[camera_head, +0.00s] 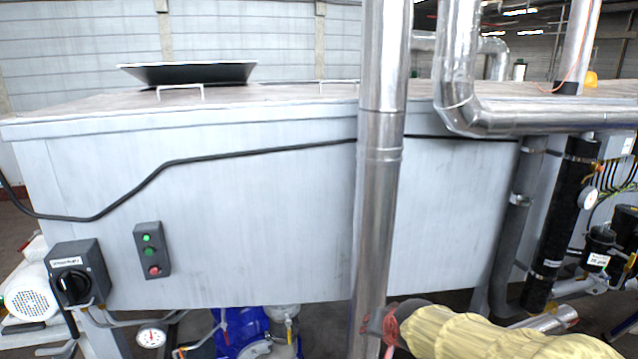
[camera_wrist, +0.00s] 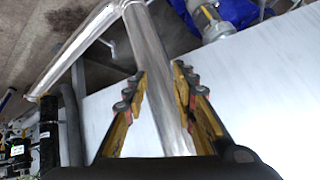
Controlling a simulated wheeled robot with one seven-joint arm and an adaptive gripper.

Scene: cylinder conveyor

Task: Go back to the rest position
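My gripper (camera_wrist: 160,75) shows in the wrist view with its two yellow and black fingers spread apart. A shiny metal pipe (camera_wrist: 150,50) runs between the fingers in that picture; I cannot tell whether they touch it. In the head view my arm, in a yellow sleeve, comes in at the bottom right. My gripper (camera_head: 378,325) is at the lower part of the upright metal pipe (camera_head: 380,130), and little of it shows there.
A large grey metal tank (camera_head: 260,220) stands behind the pipe. It carries a button box (camera_head: 152,250) and a black rotary switch (camera_head: 75,273). A bent pipe (camera_head: 455,75) and dark pipes (camera_head: 560,220) crowd the right. A blue pump (camera_head: 245,330) sits under the tank.

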